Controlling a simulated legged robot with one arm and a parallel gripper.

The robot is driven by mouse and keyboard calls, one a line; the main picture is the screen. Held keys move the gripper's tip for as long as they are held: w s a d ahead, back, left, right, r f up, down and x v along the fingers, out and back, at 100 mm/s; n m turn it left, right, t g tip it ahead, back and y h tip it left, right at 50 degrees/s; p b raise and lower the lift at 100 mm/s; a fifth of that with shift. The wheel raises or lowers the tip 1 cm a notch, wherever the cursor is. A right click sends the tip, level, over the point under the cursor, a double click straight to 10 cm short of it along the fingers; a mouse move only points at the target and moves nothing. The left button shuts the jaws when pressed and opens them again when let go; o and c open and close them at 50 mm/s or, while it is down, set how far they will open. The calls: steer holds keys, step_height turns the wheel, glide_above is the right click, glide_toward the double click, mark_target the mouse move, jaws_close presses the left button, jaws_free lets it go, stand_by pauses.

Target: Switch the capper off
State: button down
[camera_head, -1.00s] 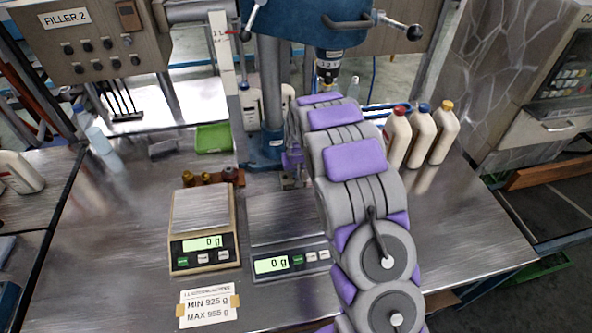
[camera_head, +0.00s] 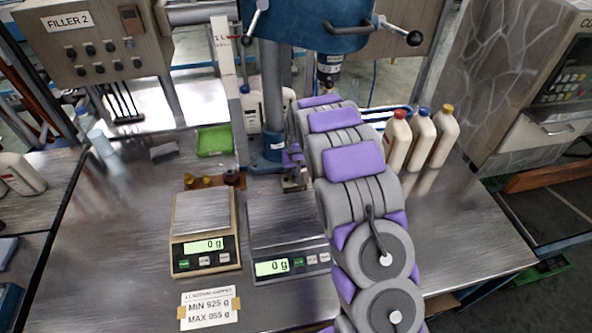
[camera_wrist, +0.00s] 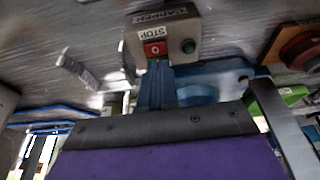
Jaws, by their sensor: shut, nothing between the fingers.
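The capper (camera_head: 300,28) is a blue drill-press-like machine with lever handles and a column at the back centre of the table. My gripper (camera_wrist: 165,122) fills the lower wrist view as a dark bar and purple body. It is shut and empty, below the box in the picture. I cannot tell whether it touches anything. In the head view my arm hides most of the gripper.
Two scales (camera_head: 204,258) (camera_head: 292,266) reading 0 g stand in front of the capper. Several capped bottles (camera_head: 422,138) stand right of my arm. A green tray (camera_head: 214,141) and small caps (camera_head: 205,181) lie left of the column. The table's front right is clear.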

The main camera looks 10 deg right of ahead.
steer(key=shift+r, duration=0.55)
steer(key=s+p+v, duration=0.2)
steer(key=p+v, duration=0.1)
steer(key=v, duration=0.9)
steer(key=shift+f, duration=0.25)
steer(key=shift+s, duration=0.1)
steer(key=s+r+g, duration=0.1)
steer(key=s+r, duration=0.5)
steer(key=s, duration=0.4)
steer(key=s+r+g, duration=0.1)
steer(key=s+r, duration=0.4)
steer(key=s, duration=0.5)
steer(key=s+r+g, duration=0.1)
steer(key=s, duration=1.1)
steer(key=s+r+g, duration=0.2)
steer(key=s, duration=1.1)
steer(key=shift+r, duration=0.3)
